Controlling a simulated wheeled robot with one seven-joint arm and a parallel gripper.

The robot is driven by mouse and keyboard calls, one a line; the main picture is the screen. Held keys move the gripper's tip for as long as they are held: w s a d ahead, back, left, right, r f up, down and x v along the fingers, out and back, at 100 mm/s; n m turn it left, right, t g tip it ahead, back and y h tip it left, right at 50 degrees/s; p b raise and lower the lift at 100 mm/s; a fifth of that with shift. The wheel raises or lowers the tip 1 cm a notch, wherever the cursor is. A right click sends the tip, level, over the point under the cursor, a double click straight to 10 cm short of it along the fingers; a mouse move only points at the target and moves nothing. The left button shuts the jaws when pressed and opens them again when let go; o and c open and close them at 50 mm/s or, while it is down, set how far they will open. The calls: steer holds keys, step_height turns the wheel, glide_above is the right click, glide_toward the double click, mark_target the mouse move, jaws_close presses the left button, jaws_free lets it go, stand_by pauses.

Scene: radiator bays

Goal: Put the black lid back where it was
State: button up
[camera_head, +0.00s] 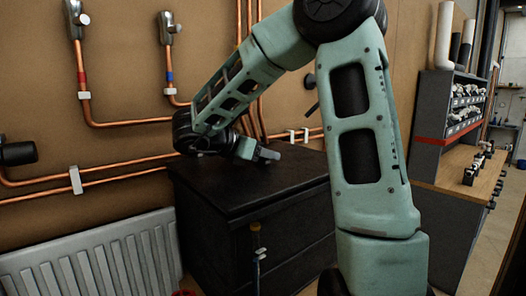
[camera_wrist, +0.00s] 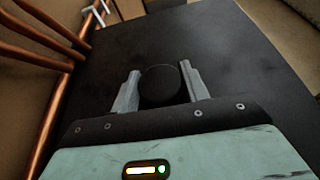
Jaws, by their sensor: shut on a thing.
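My gripper (camera_wrist: 161,82) is shut on a round black piece (camera_wrist: 161,86), which looks like the black lid or its knob. One grey finger stands on each side of it. It is dark against the black top (camera_wrist: 235,75), and I cannot tell whether it touches that top. In the head view my gripper (camera_head: 268,154) is low over the rear part of the same black top (camera_head: 280,180) of a black cabinet (camera_head: 290,270). The round piece is not clear there.
Copper pipes (camera_head: 120,169) with valves run along the brown wall behind the cabinet. A white radiator (camera_head: 95,265) stands at the left. A workbench (camera_head: 465,175) with a shelf unit (camera_head: 450,105) is at the right. The front of the black top is clear.

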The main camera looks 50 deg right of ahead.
steer(key=shift+f+b, duration=0.55)
steer(key=shift+b, duration=0.25)
steer(key=o, duration=1.4)
step_height(320, 180, up, 5)
steer(key=b, duration=0.7)
glide_above(213, 175)
steer(key=shift+w+d+r, duration=0.1)
steer(key=shift+d+r, duration=0.1)
steer(key=shift+d, duration=0.15)
steer(key=shift+a+r, duration=0.25)
steer(key=shift+r, duration=0.05)
steer(key=shift+p+v, duration=0.35)
steer(key=shift+v, duration=0.5)
